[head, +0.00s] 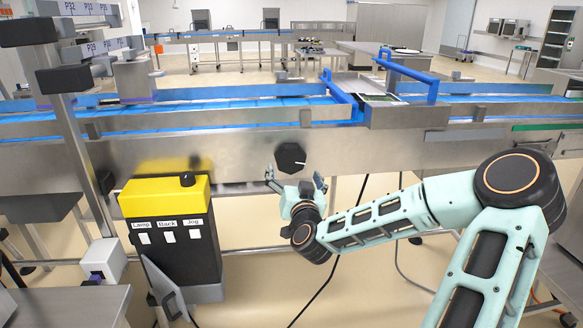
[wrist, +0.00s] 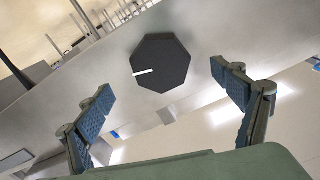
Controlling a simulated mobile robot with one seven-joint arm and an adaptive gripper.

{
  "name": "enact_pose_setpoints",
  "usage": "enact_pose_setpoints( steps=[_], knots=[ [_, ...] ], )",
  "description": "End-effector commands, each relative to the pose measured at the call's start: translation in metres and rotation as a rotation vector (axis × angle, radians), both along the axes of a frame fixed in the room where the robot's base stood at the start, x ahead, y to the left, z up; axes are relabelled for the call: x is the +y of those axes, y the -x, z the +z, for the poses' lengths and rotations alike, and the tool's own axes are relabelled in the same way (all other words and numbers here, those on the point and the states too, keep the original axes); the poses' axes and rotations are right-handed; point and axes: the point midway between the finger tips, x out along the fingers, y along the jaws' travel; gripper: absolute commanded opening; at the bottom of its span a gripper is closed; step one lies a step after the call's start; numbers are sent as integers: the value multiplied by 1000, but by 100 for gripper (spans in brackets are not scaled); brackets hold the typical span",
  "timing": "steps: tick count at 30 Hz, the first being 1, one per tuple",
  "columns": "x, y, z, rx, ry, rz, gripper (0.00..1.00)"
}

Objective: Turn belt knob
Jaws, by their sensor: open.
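The belt knob (head: 291,158) is a black, many-sided dial with a white pointer line, on the steel side panel of the conveyor. In the head view its pointer points right. In the wrist view the knob (wrist: 161,64) lies beyond and between the fingertips, with the white line pointing left. My gripper (head: 296,180) is open and empty, just below and in front of the knob in the head view. In the wrist view its two blue-padded fingers (wrist: 162,85) stand wide apart, and neither touches the knob.
A yellow-topped black control box (head: 165,198) with Lamp, Back and Jog labels stands left of my gripper. The blue conveyor belt (head: 220,110) runs above the knob, with blue guard rails (head: 340,95). Dark cables hang below the panel. The panel around the knob is clear.

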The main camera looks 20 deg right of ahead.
Motion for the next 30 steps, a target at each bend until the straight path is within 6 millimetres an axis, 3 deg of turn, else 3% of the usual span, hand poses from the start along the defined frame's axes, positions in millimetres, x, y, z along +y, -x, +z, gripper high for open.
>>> enact_pose_setpoints(
  steps=[3,10,23,30],
  knots=[
    [-6,-22,-2,-1,-3,-1,87],
    [-14,-50,-2,0,-2,0,87],
    [-17,-60,-1,3,-1,1,87],
    [-17,-60,-1,2,-1,0,64]
  ],
)
